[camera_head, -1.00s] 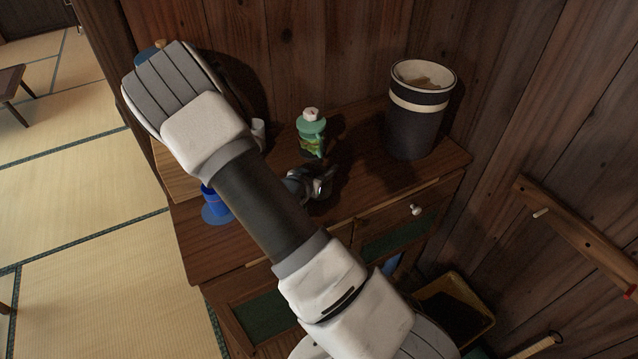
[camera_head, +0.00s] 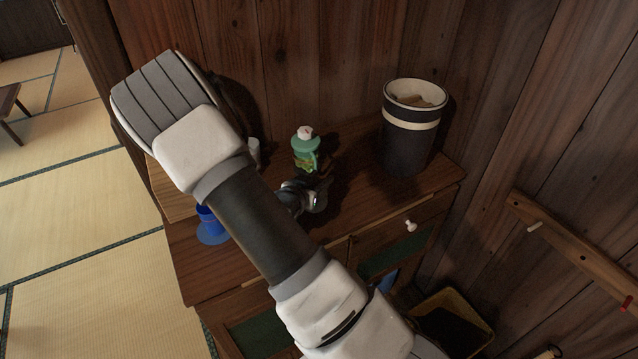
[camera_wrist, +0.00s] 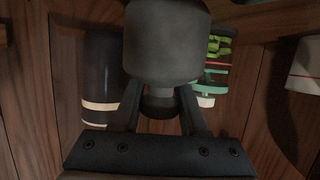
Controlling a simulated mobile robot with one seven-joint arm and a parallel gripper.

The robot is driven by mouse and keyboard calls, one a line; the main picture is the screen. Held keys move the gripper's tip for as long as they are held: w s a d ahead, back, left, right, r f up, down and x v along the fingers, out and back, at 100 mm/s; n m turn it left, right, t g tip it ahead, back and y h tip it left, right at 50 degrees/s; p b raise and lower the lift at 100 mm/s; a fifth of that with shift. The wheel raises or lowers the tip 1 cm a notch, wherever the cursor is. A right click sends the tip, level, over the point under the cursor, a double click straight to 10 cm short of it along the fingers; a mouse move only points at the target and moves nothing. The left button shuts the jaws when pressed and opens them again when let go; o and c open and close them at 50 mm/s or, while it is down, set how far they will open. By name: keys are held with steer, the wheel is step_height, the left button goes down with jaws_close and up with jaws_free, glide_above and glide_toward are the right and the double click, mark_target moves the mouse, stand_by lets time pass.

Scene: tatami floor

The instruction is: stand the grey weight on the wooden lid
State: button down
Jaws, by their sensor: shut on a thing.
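In the wrist view, my gripper (camera_wrist: 160,100) is shut on the grey weight (camera_wrist: 168,45), a dark cylinder with a narrow neck. The fingers close around the neck, and the wide part fills the top centre. In the head view, my arm covers much of the cabinet top, and a small dark, shiny shape at my gripper (camera_head: 305,195) shows beside the forearm. I cannot make out the weight separately there. I cannot identify the wooden lid. A pale wooden surface (camera_head: 173,190) shows at the cabinet's left, partly behind my arm; I cannot tell whether it is the lid.
A green bottle (camera_head: 305,152) with a white cap stands behind my gripper. A dark bin (camera_head: 405,145) with cream bands stands at the right. Bare cabinet top (camera_head: 365,195) lies right of my gripper.

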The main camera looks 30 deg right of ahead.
step_height(320, 180, up, 2)
steer(key=shift+s+d+r, duration=0.1)
steer(key=shift+r, duration=0.05)
steer(key=s+d+r+p, duration=0.4)
steer(key=s+r+p, duration=0.2)
steer(key=s, duration=0.4)
steer(key=shift+d+r+p, duration=0.25)
steer(key=shift+r+p, duration=0.05)
steer(key=shift+p, duration=0.15)
steer(key=shift+s, duration=0.1)
